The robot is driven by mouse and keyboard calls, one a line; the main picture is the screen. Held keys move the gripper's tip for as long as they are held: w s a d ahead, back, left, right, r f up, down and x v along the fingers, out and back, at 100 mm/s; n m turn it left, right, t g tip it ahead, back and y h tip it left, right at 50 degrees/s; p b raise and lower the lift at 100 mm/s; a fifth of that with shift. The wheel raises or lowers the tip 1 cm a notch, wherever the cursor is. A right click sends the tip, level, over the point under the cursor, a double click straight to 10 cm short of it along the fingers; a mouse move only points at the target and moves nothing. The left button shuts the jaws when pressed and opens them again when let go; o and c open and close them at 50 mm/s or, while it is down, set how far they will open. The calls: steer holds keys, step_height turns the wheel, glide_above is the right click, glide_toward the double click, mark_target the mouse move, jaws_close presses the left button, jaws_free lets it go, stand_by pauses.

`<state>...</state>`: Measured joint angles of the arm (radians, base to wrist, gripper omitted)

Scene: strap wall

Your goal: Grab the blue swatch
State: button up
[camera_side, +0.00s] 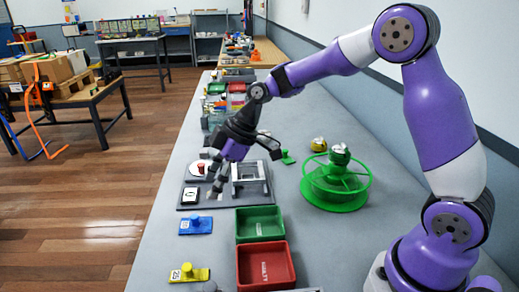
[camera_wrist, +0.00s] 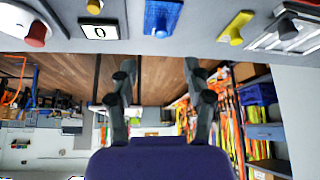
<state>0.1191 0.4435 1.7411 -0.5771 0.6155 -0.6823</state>
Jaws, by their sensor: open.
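The blue swatch (camera_side: 196,225) is a flat blue piece with a small knob on top. It lies on the grey table near its left edge in the side view. It also shows at the top of the wrist view (camera_wrist: 162,17), where the picture looks upside down. My gripper (camera_side: 214,180) hangs over the grey board beyond the swatch, pointing down and to the left, apart from the swatch. In the wrist view the two fingers of my gripper (camera_wrist: 159,78) are spread wide with nothing between them.
A yellow swatch (camera_side: 188,273) lies nearer the camera. Green (camera_side: 260,224) and red (camera_side: 265,266) trays stand right of the swatches. The grey board bears a "0" display (camera_side: 191,196). A green wheel-like stand (camera_side: 335,185) is farther right. Bare table surrounds the blue swatch.

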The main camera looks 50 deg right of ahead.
mark_target(197, 216)
steer(key=x, duration=0.9)
steer(key=shift+a+f, duration=0.15)
steer(key=shift+f, duration=0.1)
steer(key=shift+s, duration=0.1)
jaws_close()
